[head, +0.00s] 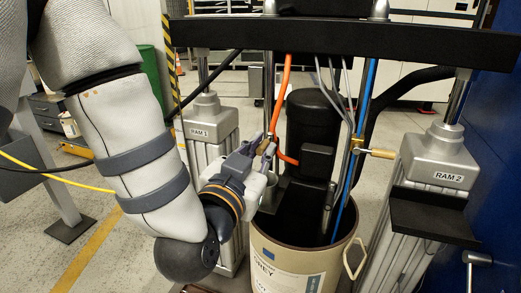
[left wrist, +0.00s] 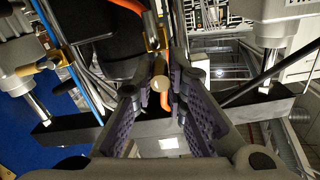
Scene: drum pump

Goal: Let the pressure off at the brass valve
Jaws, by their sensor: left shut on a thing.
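The brass valve (head: 272,138) sits on the left pipe, beside the orange hose, mostly hidden by my gripper in the head view. In the left wrist view, its brass body (left wrist: 153,42) and the round tan end of its handle (left wrist: 160,84) show between the fingers. My left gripper (head: 262,147) is shut on this handle; the fingers also show from behind in the left wrist view (left wrist: 159,92). A second valve with a tan handle (head: 378,153) is on the right pipe, by the blue hose, apart from my gripper. My right gripper is not in view.
An open drum (head: 292,262) stands below, with a black pump cylinder (head: 313,120) above it. RAM 1 (head: 205,120) and RAM 2 (head: 440,155) flank it. A black crossbeam (head: 340,40) spans above. The orange hose (head: 283,85) runs close to my gripper.

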